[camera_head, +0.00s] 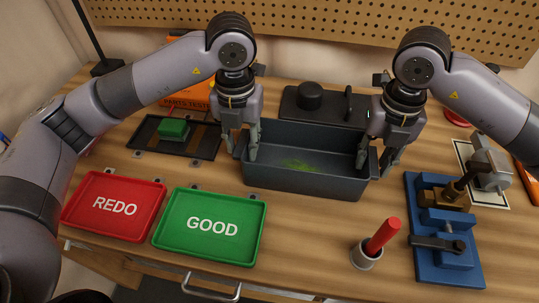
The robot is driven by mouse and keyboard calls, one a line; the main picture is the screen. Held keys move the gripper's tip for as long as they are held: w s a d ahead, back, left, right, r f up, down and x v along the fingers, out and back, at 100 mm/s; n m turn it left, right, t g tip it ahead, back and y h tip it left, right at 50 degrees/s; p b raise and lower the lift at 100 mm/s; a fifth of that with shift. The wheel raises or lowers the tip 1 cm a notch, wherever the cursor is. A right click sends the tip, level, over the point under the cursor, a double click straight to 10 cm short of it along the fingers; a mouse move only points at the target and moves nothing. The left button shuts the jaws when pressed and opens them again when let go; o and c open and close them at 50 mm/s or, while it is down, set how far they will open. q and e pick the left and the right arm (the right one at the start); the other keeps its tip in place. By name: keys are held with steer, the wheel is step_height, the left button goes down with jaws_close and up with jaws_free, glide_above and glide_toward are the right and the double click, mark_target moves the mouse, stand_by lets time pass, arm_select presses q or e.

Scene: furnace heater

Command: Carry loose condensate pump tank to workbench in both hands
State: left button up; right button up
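The condensate pump tank (305,178) is a long dark grey open box with a green stain on its inside floor. It is level above the middle of the workbench (300,228); I cannot tell whether its underside touches the wood. My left gripper (240,153) is at the tank's left end, with fingers on either side of the end grip and closed on it. My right gripper (375,166) holds the right end the same way, one finger inside and one outside. The fingers partly hide both ends.
A red REDO tray (92,217) and a green GOOD tray (190,248) lie front left. A cup with a red stick (366,256) and a blue vise fixture (430,272) stand right. A black device (312,97) is behind the tank. Bare wood lies in front.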

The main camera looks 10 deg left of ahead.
arm_select(q)
steer(key=shift+o, duration=0.9)
arm_select(e)
steer(key=shift+o, duration=0.9)
steer(key=shift+a, duration=0.1)
arm_select(q)
steer(key=shift+d, duration=0.1)
step_height(320, 180, up, 12)
arm_select(e)
step_height(320, 180, up, 12)
arm_select(q)
steer(key=shift+f, duration=0.1)
